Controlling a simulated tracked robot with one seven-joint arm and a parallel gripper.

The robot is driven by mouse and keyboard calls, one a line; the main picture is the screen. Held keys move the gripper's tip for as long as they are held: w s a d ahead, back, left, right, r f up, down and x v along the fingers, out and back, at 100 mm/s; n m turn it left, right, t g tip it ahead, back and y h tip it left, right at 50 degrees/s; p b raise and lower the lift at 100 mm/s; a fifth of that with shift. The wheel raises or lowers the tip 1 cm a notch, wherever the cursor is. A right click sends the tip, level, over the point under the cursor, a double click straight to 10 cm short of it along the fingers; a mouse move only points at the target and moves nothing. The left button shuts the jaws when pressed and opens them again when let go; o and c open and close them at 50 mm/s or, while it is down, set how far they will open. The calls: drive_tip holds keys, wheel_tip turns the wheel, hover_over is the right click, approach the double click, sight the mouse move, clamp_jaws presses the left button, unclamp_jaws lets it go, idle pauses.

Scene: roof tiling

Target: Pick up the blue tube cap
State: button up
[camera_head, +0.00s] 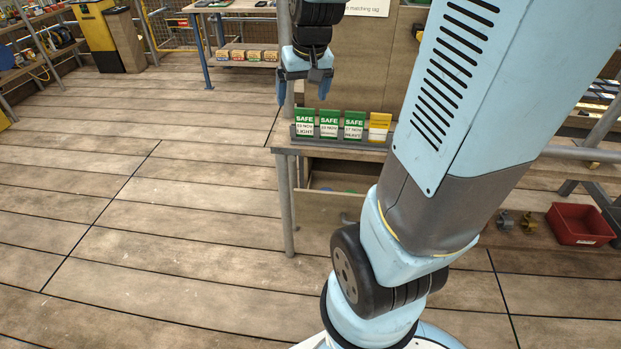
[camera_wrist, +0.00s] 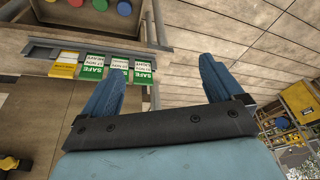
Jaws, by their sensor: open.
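A small blue shape (camera_head: 350,190) in that tray in the head view may be the same cap. A red cap (camera_wrist: 124,8) and a green cap (camera_wrist: 76,2) lie beside it. My gripper (camera_head: 303,90) is open and empty, above the shelf and well apart from the caps. Its two blue fingers also show in the wrist view (camera_wrist: 160,72).
Green and yellow tag cards (camera_head: 354,125) stand in a grey rack on the shelf, above the tray. A metal post (camera_head: 284,200) rises at the shelf's left corner. A red bin (camera_head: 580,224) sits at right. The plank floor at left is clear.

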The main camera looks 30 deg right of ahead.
drive_tip(key=w+d+f+m+g, duration=0.1)
drive_tip(key=w+d+f, duration=0.3)
drive_tip(key=f, duration=0.4)
drive_tip(key=w+d+f+g, duration=0.1)
drive_tip(key=w+d+f, duration=0.2)
drive_tip(key=w+f, duration=0.35)
drive_tip(key=shift+m+g, duration=0.7)
drive_tip(key=shift+m, duration=0.1)
drive_tip(key=d+f, duration=0.2)
drive_tip(key=f, duration=0.6)
drive_tip(key=s+d+f, duration=0.1)
drive_tip(key=d+f, duration=0.1)
drive_tip(key=f, duration=0.7)
drive_tip(key=d+f, duration=0.2)
drive_tip(key=f, duration=0.7)
drive_tip(key=shift+s+d+f, duration=0.15)
drive_tip(key=shift+d, duration=0.2)
drive_tip(key=shift+w+a+f, duration=0.1)
drive_tip(key=shift+w+f, duration=0.1)
drive_tip(key=shift+f, duration=1.4)
drive_tip(key=shift+w+f, duration=0.15)
drive_tip(key=shift+f, duration=1.45)
drive_tip(key=shift+c, duration=0.3)
drive_tip(key=c, duration=1.1)
drive_tip(key=shift+o, duration=0.2)
wheel_tip(320, 180, up, 18)
drive_tip(key=shift+r, duration=0.1)
